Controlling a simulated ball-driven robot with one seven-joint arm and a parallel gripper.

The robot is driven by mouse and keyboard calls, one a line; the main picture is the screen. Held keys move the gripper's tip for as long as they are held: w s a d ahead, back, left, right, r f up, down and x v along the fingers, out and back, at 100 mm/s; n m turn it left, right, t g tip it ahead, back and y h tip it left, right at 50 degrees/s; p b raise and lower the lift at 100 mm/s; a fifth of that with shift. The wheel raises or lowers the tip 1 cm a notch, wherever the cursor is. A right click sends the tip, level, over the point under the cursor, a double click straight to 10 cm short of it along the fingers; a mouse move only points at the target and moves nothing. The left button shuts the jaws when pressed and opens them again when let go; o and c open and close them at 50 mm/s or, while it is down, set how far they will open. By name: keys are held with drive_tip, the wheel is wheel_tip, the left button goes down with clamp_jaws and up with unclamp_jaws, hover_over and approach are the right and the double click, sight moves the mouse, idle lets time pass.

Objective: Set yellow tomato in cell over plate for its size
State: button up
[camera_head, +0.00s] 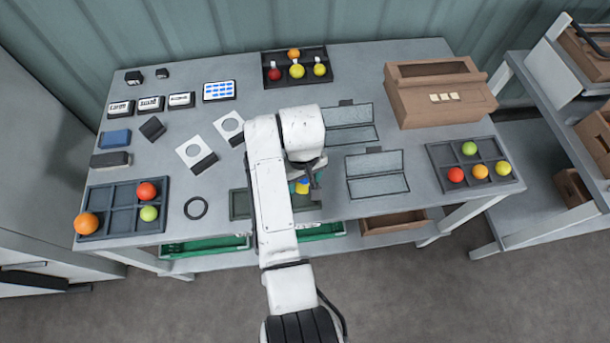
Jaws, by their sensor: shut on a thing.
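My gripper (304,187) hangs over the front middle of the table, shut on a small yellow thing (303,188), apparently the yellow tomato, mostly hidden by the arm. A dark celled tray (122,221) at front left holds an orange tomato (86,224), a red one (147,191) and a green one (149,213); its other cells look empty. Three label plates (121,108), (150,103), (181,99) stand at back left; one seems to read "Large", the others are hard to read. Two white plates with round holes (191,151), (225,122) lie left of my arm.
A dark back tray (293,55) and a right celled tray (436,154) hold several tomatoes. A brown wooden box (440,105) stands at back right. Clear-lidded flat boxes (375,163) lie right of my gripper. A black ring (196,208) lies beside the left tray.

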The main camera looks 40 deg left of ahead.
drive_tip(key=shift+f+b, duration=2.15)
drive_tip(key=shift+f, duration=0.2)
drive_tip(key=shift+f, duration=0.55)
drive_tip(key=o, duration=0.8)
drive_tip(key=shift+c, duration=1.4)
drive_tip(key=shift+r, duration=0.1)
